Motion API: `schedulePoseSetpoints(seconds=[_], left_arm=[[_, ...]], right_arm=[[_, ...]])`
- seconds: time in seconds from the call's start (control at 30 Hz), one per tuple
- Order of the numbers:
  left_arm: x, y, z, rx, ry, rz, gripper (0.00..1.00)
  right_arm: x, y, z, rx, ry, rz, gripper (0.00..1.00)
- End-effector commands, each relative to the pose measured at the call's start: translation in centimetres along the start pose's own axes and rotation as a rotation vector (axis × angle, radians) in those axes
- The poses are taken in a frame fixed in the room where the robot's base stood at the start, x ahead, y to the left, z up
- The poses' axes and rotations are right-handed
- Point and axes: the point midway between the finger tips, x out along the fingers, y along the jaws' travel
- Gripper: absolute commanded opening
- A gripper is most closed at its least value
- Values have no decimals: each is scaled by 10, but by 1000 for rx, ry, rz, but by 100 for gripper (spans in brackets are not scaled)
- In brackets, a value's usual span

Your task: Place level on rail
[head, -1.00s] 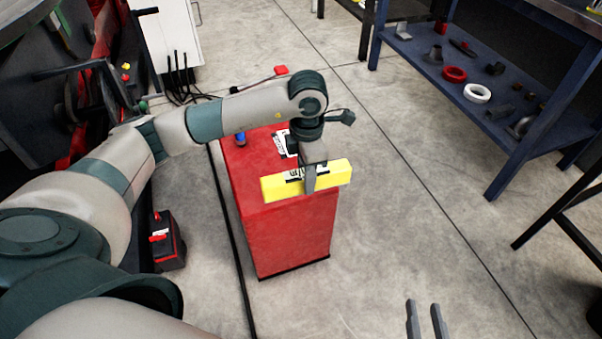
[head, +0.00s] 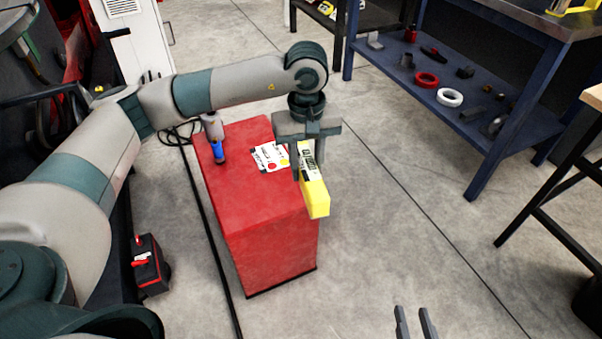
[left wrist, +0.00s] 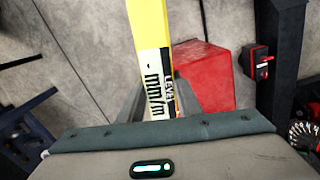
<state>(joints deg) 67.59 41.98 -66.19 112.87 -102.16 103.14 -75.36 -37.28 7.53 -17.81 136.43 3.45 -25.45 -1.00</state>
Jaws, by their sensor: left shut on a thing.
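The yellow level (head: 315,197) has a white label with black print. My left gripper (head: 307,172) is shut on it and holds it over the right edge of the red cabinet (head: 255,215). In the head view the level points toward the camera and down to the right. In the left wrist view the level (left wrist: 148,25) runs up from between the fingers, its label beside them. My right gripper (head: 415,323) shows only as two fingertips at the bottom edge, apart with nothing seen between them. I cannot make out the rail.
A blue-handled tool (head: 218,150) and a printed card (head: 270,157) are on the cabinet top. A dark and red toolbox (head: 150,268) sits on the floor. The middle floor is clear.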

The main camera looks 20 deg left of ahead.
Motion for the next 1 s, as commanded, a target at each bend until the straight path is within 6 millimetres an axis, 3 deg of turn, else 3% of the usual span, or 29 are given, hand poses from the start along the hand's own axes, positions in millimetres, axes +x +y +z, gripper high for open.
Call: schedulePoseSetpoints(seconds=[0.2, 0.4, 1.0], left_arm=[[-21, 7, 3, 376, 4, -3, 0], [-32, 9, 5, 600, 4, -9, 0], [-35, 10, 6, 676, 2, -11, 0]], right_arm=[[0, 0, 0, 0, 0, 0, 31], [0, 0, 0, 0, -1, 0, 31], [0, 0, 0, 0, -1, 0, 31]])
